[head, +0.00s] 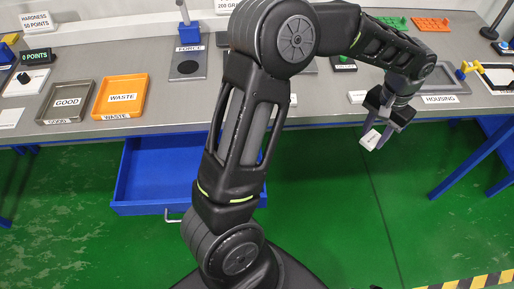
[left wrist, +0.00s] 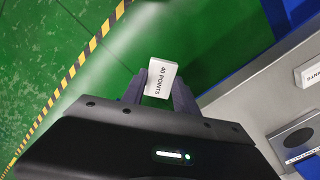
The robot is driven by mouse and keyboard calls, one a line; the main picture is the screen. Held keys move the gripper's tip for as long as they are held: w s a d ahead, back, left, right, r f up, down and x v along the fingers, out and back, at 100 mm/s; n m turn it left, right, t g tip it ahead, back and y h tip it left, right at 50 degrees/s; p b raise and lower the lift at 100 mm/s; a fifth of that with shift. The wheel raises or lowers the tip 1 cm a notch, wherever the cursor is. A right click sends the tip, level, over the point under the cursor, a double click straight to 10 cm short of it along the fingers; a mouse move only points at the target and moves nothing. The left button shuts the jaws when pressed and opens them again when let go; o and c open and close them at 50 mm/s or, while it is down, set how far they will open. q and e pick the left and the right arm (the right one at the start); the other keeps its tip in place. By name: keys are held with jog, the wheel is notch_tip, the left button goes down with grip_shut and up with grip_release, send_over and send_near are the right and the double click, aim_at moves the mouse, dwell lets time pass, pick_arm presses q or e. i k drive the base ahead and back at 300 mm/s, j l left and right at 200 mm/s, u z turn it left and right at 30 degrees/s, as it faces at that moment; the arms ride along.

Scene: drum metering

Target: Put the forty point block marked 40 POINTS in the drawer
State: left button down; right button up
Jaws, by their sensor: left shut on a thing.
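The white block marked 40 POINTS (left wrist: 161,79) is held between the two fingers of my left gripper (left wrist: 158,95) in the left wrist view. In the head view, the left gripper (head: 378,125) is at the right, beyond the table's front edge, with the white block (head: 370,139) in its fingers over the green floor. The blue drawer (head: 150,180) is pulled out under the table, left of my arm, with a handle (head: 174,214) on its front. What shows of its inside looks empty; my arm hides its right part. My right gripper is not in view.
Open green floor lies between the gripper and the drawer, crossed by my arm.

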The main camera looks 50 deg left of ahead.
aim_at(184, 171)
jog(key=i+l, duration=0.1)
jog(key=l, duration=0.2)
jog(key=i+l, duration=0.1)
jog(key=l, duration=0.2)
jog(key=u, duration=1.65)
jog(key=i+u, duration=0.15)
jog(key=i, duration=0.35)
